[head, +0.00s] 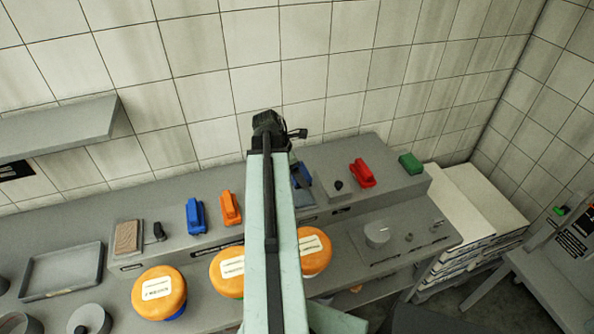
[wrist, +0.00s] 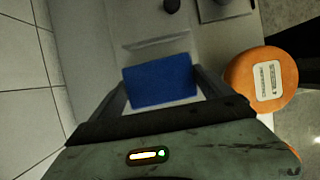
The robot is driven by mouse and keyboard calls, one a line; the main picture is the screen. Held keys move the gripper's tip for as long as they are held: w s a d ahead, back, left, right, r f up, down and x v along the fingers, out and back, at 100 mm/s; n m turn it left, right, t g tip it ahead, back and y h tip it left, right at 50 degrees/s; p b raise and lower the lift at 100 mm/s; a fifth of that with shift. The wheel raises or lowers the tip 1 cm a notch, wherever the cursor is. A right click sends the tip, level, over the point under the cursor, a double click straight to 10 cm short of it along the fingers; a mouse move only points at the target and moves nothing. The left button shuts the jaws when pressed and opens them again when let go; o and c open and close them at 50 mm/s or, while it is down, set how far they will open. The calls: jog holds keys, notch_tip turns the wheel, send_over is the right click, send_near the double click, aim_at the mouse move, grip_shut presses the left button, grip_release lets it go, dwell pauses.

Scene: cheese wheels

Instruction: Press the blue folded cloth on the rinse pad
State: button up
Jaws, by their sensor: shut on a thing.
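In the wrist view the blue folded cloth (wrist: 160,80) is a flat blue block between the two fingers of my gripper (wrist: 161,84). The gripper is shut on it, with a finger along each side. In the head view my arm hides the fingers. A small blue patch (head: 304,172) shows just right of my arm, beside a dark flat piece on the grey ledge; I cannot tell whether it is the cloth. I cannot clearly identify the rinse pad. A brown pad (head: 129,237) lies in a shallow holder at left on the ledge.
Orange cheese wheels (head: 159,292) stand along the front; one shows right of the cloth in the wrist view (wrist: 250,82). Blue (head: 195,216), orange (head: 231,209), red (head: 362,173) and green (head: 411,163) blocks sit on the ledge. A tiled wall is behind; an empty tray (head: 62,293) lies left.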

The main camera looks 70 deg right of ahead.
aim_at(302, 191)
jog(key=shift+f, duration=0.1)
jog(key=shift+s+f+b, duration=0.1)
jog(key=shift+f+b, duration=0.35)
jog(key=shift+b, duration=0.1)
notch_tip(302, 191, down, 5)
jog(key=b, duration=0.5)
jog(key=shift+d, duration=0.1)
jog(key=shift+f+b, duration=0.55)
dwell(1.3)
notch_tip(302, 191, up, 7)
jog(key=p, duration=0.7)
jog(key=shift+r, duration=0.15)
